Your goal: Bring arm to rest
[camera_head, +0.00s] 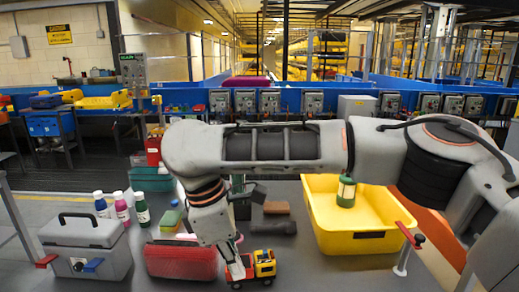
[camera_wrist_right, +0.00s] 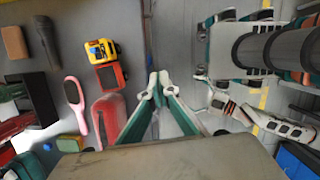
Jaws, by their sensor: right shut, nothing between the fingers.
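My right arm comes in from the right in the head view and bends down over the grey table. Its gripper (camera_head: 234,261) points down beside the toy truck (camera_head: 264,264), partly covering it; the fingertips are hard to make out there. In the right wrist view the gripper's green and pale fingers (camera_wrist_right: 158,80) are shut with nothing between them. The red and yellow truck (camera_wrist_right: 102,52) lies up and left of the fingertips, apart from them. My left gripper is in neither view.
A red case (camera_head: 178,261) lies left of the gripper, with a grey toolbox (camera_head: 82,248) and several bottles further left. A yellow bin (camera_head: 362,243) holding a green container (camera_head: 346,190) stands to the right under my arm. A pink brush (camera_wrist_right: 75,105) lies near the case.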

